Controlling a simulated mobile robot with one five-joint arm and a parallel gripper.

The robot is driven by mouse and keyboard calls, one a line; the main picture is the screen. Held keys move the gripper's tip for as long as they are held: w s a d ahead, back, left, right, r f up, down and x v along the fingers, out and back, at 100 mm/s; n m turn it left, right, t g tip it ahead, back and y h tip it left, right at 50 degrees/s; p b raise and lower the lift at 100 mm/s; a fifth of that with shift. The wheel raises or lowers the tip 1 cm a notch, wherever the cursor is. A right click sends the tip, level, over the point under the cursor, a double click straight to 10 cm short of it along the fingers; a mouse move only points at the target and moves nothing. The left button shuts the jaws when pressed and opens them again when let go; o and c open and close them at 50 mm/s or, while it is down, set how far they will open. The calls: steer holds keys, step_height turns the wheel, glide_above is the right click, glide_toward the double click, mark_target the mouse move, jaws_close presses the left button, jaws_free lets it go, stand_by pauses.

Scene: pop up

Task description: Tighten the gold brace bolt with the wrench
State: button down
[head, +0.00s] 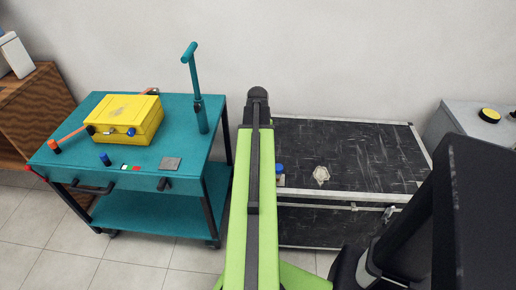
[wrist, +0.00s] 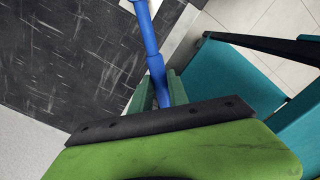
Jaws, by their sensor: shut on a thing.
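My gripper (wrist: 158,92) shows in the wrist view with two green fingers shut on a blue tool, which looks like the wrench (wrist: 150,45). Its blue shaft runs up from between the fingers and leaves the top edge, so its far end is out of view. In the head view my arm hides the gripper. A small blue piece (head: 280,168) shows just right of the arm over the black case; I cannot tell whether it is part of the tool. A pale, roughly hexagonal piece (head: 321,175) lies on the case. I cannot make out a gold bolt.
The black case (head: 370,150) has a metal-edged top, mostly clear. A teal cart (head: 205,150) at left carries a yellow box (head: 125,112), an orange-handled tool (head: 68,138) and an upright teal T-handled piece (head: 194,90). A grey cabinet (head: 465,115) stands at right.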

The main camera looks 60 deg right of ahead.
steer(key=shift+f+b, duration=0.8)
steer(key=shift+f, duration=0.3)
